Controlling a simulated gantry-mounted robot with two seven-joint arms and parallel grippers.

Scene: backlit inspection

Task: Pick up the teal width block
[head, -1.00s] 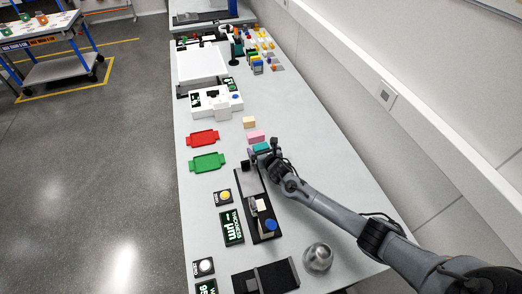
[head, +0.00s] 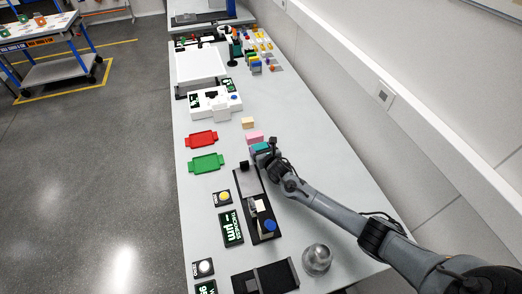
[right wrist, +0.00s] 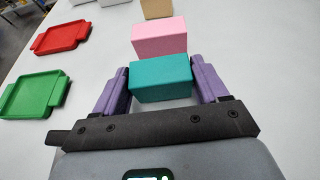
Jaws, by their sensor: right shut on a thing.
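The teal width block (right wrist: 160,79) sits between the two purple fingers of my right gripper (right wrist: 163,84) in the right wrist view. The fingers are shut on its two ends. In the head view the teal block (head: 260,147) shows partly beside my right gripper (head: 263,152), which hides some of it. I cannot tell whether the block is clear of the table. My left gripper is not in view.
A pink block (right wrist: 159,37) stands just beyond the teal one, with a tan block (head: 248,123) farther back. A green tray (head: 207,163) and a red tray (head: 202,139) lie to the left. A black gauge fixture (head: 250,180) lies nearer.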

